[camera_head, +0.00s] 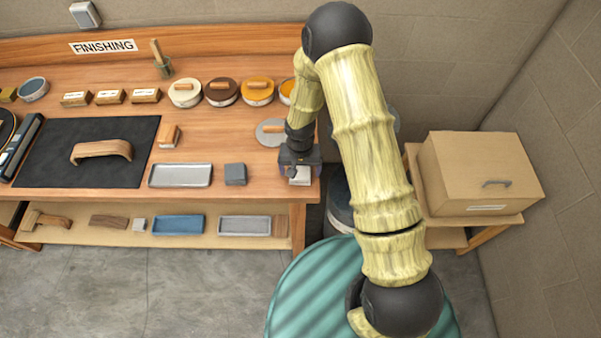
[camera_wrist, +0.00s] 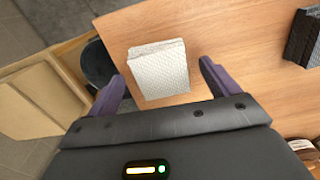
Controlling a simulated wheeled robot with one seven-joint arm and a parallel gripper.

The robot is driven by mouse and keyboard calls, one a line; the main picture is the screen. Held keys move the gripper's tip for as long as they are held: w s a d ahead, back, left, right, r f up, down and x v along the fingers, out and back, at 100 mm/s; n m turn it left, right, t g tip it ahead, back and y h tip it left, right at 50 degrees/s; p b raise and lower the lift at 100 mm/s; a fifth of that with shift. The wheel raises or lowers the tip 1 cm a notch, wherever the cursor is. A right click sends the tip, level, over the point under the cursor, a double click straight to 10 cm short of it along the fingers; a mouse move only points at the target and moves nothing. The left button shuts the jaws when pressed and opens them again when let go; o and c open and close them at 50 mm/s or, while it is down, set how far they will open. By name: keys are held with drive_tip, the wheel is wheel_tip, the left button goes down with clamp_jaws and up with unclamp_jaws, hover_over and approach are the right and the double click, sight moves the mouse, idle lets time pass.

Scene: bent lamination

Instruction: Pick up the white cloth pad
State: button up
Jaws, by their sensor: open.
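The white cloth pad (camera_wrist: 158,70) is a small, roughly square, textured block lying on the wooden bench top (camera_wrist: 225,35) near its right end. In the head view the pad (camera_head: 300,176) shows just below my gripper (camera_head: 299,163), partly hidden by it. In the wrist view the two purple fingers of my gripper (camera_wrist: 163,88) are spread wide, one on either side of the pad's near part. Nothing is held between them. I cannot tell how high the fingertips are above the bench.
A dark grey block (camera_head: 235,174) and a metal tray (camera_head: 180,175) lie left of the pad. A round grey lid (camera_head: 271,132) with a wooden handle is behind. The bench's right edge is close. A cardboard box (camera_head: 480,172) stands on a stand at right.

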sight(301, 171)
drive_tip(key=c, duration=1.1)
drive_tip(key=shift+o, duration=0.2)
wheel_tip(301, 171, up, 10)
drive_tip(key=b, duration=0.2)
drive_tip(key=shift+b, duration=0.4)
drive_tip(key=o, duration=0.3)
drive_tip(key=shift+c, duration=1.1)
